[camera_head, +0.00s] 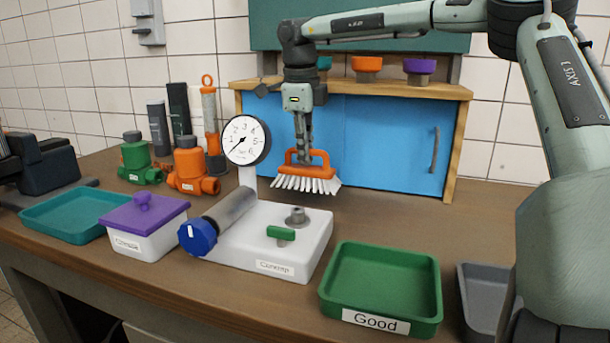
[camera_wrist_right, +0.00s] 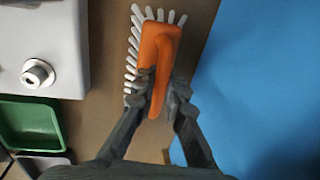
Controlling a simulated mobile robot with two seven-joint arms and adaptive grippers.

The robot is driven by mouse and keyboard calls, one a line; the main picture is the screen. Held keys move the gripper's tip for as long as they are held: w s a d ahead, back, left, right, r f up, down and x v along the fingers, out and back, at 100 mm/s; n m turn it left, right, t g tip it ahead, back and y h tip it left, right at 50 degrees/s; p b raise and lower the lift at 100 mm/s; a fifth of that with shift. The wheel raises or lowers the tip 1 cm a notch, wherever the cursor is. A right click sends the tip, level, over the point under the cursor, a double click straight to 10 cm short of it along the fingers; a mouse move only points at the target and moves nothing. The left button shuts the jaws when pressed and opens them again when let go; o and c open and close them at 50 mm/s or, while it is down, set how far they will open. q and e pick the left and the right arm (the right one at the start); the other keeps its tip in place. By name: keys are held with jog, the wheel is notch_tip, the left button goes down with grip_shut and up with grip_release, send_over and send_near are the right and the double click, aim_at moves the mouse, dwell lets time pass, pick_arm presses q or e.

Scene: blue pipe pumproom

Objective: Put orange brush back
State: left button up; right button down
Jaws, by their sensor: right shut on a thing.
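The orange brush (camera_head: 308,172) has white bristles that point down in the head view. It is in front of the blue cabinet doors, to the right of the pressure gauge. My right gripper (camera_head: 304,150) points down and is shut on the brush's orange handle. In the right wrist view the orange handle (camera_wrist_right: 158,55) lies between the two fingers (camera_wrist_right: 160,92) of this gripper, with bristles along its left and top. I cannot tell whether the bristles touch the tabletop.
A wooden cabinet (camera_head: 459,133) carries teal, orange (camera_head: 367,66) and purple (camera_head: 419,68) pieces on top. The white gauge block (camera_head: 313,252), green "Good" tray (camera_head: 434,290), grey tray (camera_head: 480,268), purple-lidded box (camera_head: 160,243) and teal tray (camera_head: 45,214) stand in front. Bare table lies right of the brush.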

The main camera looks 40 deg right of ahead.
aim_at(305, 167)
notch_tip(305, 167, down, 4)
jog(key=shift+r, duration=0.1)
jog(key=shift+f, duration=0.2)
pick_arm(q)
jog(key=shift+s+a+f, duration=0.1)
jog(key=shift+s+f, duration=0.3)
jog(key=shift+f, duration=0.2)
pick_arm(e)
jog(key=c, duration=1.8)
grip_release()
pick_arm(q)
jog(key=shift+w+r, duration=0.4)
pick_arm(e)
jog(key=shift+o, duration=1.1)
